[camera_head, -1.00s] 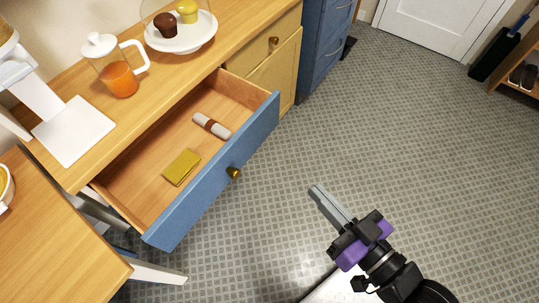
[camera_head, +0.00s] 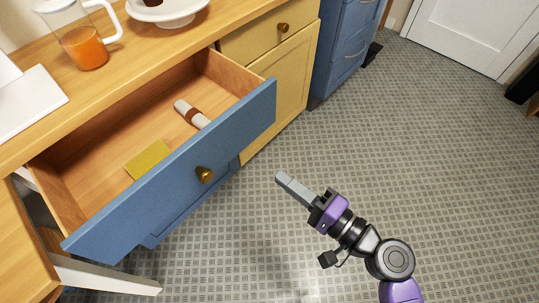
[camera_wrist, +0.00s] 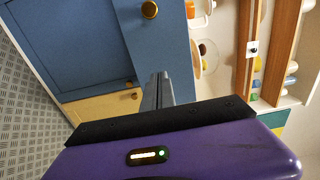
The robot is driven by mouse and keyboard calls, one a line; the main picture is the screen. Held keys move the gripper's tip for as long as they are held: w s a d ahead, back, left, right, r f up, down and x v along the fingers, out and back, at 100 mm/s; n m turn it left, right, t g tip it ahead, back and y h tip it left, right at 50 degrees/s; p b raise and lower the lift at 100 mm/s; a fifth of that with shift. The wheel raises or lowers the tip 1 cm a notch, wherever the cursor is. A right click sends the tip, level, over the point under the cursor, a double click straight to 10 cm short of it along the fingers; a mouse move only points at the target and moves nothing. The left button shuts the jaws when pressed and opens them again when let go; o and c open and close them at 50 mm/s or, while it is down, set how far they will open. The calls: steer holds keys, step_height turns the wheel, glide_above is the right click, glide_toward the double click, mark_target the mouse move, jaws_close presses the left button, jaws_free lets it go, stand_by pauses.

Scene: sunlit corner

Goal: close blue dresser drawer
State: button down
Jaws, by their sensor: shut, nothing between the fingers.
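The blue dresser drawer (camera_head: 130,205) stands pulled well out from the wooden dresser. Its blue front has a round brass knob (camera_head: 205,174), which also shows at the top of the wrist view (camera_wrist: 149,9). Inside lie a yellow-green booklet (camera_head: 148,159) and a rolled white item with a brown band (camera_head: 192,114). My gripper (camera_head: 281,178) is shut and empty, to the right of the drawer front and apart from it, above the floor. In the wrist view my gripper's fingers (camera_wrist: 157,80) point toward the blue front.
The worktop holds a glass pitcher of orange drink (camera_head: 84,46) and a white cake stand (camera_head: 168,12). A yellow cabinet (camera_head: 268,85) adjoins the drawer, with a blue cabinet (camera_head: 340,50) beyond. White table legs stand below left.

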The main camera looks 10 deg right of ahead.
mark_target(181, 106)
steer(key=p+x, duration=0.1)
steer(key=x, duration=1.2)
steer(key=shift+w+a, duration=0.2)
steer(key=b+x, duration=0.6)
steer(key=x, duration=1.8)
steer(key=shift+s+f, duration=0.1)
steer(key=shift+f, duration=0.05)
steer(key=shift+w+a, duration=0.2)
steer(key=shift+w, duration=0.05)
steer(key=shift+w+a+r, duration=0.1)
steer(key=shift+w+r, duration=0.05)
steer(key=shift+r, duration=0.1)
